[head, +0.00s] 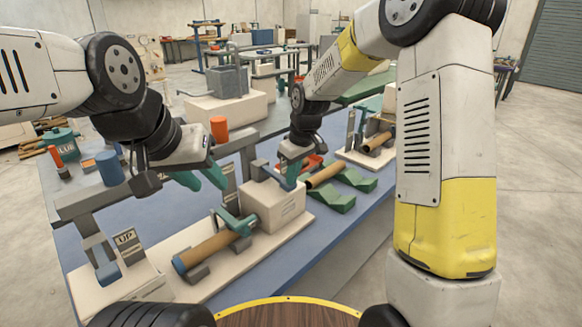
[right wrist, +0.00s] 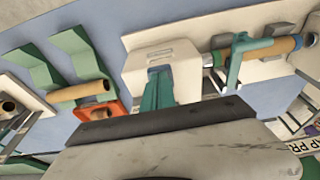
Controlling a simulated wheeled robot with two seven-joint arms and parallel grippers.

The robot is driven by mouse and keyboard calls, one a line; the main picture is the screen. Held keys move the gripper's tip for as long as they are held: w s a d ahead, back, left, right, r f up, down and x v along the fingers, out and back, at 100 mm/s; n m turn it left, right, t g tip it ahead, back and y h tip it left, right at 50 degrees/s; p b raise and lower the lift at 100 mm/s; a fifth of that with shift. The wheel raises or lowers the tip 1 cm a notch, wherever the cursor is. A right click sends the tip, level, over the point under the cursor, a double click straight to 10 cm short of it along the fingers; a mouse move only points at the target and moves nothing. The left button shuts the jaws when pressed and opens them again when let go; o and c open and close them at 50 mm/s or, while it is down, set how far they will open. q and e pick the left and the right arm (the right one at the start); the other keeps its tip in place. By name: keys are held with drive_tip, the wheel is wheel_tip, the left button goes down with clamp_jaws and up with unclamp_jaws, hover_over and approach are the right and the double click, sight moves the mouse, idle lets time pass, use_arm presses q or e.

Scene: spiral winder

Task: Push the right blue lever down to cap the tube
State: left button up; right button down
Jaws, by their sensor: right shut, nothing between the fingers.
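The brown tube (head: 212,247) lies in grey cradles on the cream base, with a blue ring at its left end and a teal clamp (head: 238,224) across its right part. Its right end meets the cream box (head: 262,205). In the right wrist view the tube (right wrist: 278,46) lies right of the box (right wrist: 140,62). A small blue part (right wrist: 160,70), perhaps the right lever, shows at the box, largely hidden by my fingers. My right gripper (head: 290,182) is shut and empty, its teal fingertips (right wrist: 157,88) at the box. My left gripper (head: 201,181) is open and empty, left of the box.
Green V-blocks (head: 335,200) hold another tube (head: 323,176) right of the box, near an orange tray (right wrist: 98,110). An orange cylinder (head: 219,128) stands behind. A grey post with an UP sign (head: 126,238) stands at left. Blue tabletop is bare at front right.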

drive_tip(key=shift+s+f, duration=0.15)
drive_tip(key=shift+f, duration=0.05)
drive_tip(key=s+d+v, duration=0.1)
drive_tip(key=v, duration=1.3)
drive_tip(key=shift+d+f, duration=0.2)
drive_tip(key=shift+f, duration=0.05)
drive_tip(key=s+d+r+m+t, duration=0.1)
drive_tip(key=s+d+m, duration=0.3)
drive_tip(key=s, duration=0.7)
drive_tip(key=s+d+r+m+t, duration=0.2)
drive_tip(key=s+d+m+t, duration=0.1)
drive_tip(key=s, duration=0.8)
drive_tip(key=d+m, duration=0.1)
drive_tip(key=d, duration=0.1)
drive_tip(key=shift+d+r, duration=0.15)
drive_tip(key=shift+d, duration=0.25)
